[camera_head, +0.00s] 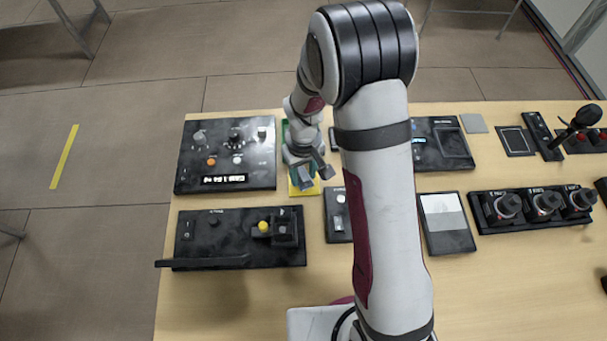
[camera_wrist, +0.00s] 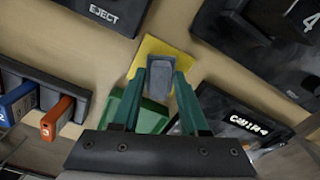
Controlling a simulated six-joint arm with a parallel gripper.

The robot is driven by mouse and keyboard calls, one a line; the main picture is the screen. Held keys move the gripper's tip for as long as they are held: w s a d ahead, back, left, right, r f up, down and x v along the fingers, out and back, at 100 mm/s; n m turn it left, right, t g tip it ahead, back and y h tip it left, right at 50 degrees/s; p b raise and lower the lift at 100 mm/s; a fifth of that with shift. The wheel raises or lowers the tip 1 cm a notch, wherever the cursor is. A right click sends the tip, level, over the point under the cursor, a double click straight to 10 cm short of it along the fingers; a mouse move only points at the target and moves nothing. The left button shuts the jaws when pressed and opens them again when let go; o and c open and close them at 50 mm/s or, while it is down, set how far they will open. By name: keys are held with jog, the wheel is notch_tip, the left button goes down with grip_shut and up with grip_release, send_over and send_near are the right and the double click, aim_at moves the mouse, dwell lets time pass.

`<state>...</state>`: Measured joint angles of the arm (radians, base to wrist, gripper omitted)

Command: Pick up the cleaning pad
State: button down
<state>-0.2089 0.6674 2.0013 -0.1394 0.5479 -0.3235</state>
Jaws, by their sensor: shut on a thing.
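My gripper (camera_head: 313,176) is at the left-middle part of the table, pointing down over a flat yellow piece (camera_head: 298,190). In the wrist view its two teal fingers (camera_wrist: 160,85) are shut on a small grey block, which I take to be the cleaning pad (camera_wrist: 187,103). The yellow piece (camera_wrist: 152,47) shows behind and around the block's far end. I cannot tell whether the block touches it. A green piece (camera_wrist: 152,116) lies beside and partly behind the fingers. The fingers and the gripper body hide part of both pieces.
A black control panel (camera_head: 250,182) stands left of my gripper, and another panel (camera_head: 190,240) with a long bar lies nearer. A panel marked EJECT (camera_wrist: 85,20) and a rack with blue and orange pieces (camera_wrist: 55,115) are close by. Several black knobs (camera_head: 543,204) stand right.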

aim_at(303, 174)
notch_tip(303, 174, up, 3)
jog(key=shift+r, duration=0.1)
jog(key=s+d+r, duration=0.4)
jog(key=d+r, duration=0.3)
jog(key=d, duration=0.4)
